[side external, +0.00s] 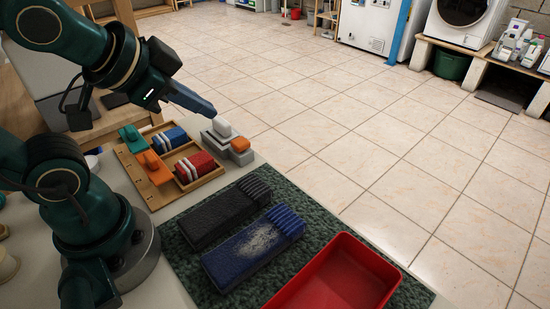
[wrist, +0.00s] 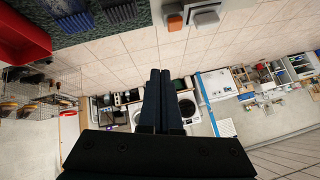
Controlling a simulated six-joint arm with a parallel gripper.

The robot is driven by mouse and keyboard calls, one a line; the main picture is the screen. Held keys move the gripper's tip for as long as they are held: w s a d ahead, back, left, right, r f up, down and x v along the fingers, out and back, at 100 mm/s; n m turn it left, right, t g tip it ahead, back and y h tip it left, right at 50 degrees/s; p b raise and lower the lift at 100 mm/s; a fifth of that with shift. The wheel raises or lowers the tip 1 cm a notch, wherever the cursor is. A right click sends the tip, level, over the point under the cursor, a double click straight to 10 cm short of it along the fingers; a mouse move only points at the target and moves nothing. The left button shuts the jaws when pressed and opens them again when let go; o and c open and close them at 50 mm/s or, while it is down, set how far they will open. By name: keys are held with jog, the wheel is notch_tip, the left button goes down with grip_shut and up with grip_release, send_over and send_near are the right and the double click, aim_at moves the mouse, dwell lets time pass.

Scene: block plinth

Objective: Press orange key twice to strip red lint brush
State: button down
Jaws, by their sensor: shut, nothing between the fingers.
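My gripper (side external: 212,111) is shut and empty, held in the air just left of and above the grey plinth (side external: 218,142). In the wrist view its fingers (wrist: 160,74) lie together. An orange key-like piece (side external: 152,165) sits on a wooden board, with a teal one (side external: 131,137) behind it. To their right, a red brush-like block (side external: 195,166) with white stripes lies in a wooden tray, beside a similar blue one (side external: 171,138). A separate orange block (side external: 240,144) sits on the plinth; it also shows in the wrist view (wrist: 207,18).
On the green mat (side external: 262,273) lie a black brush (side external: 222,212) and a blue brush (side external: 252,245) with pale lint. A red bin (side external: 345,275) stands at the front right. Tiled floor lies beyond the table edge.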

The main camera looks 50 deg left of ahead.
jog(key=w+a+r+m+t+h, duration=0.1)
jog(key=w+a+r+m+t, duration=0.2)
jog(key=w+r+m+t, duration=1)
jog(key=m+g+h, duration=0.3)
jog(key=m+g, duration=1)
jog(key=m, duration=0.2)
send_over(235, 144)
notch_tip(235, 144, down, 16)
jog(key=shift+f, duration=0.15)
jog(key=shift+f, duration=4.3)
jog(key=shift+f+h, duration=0.2)
jog(key=shift+h, duration=0.1)
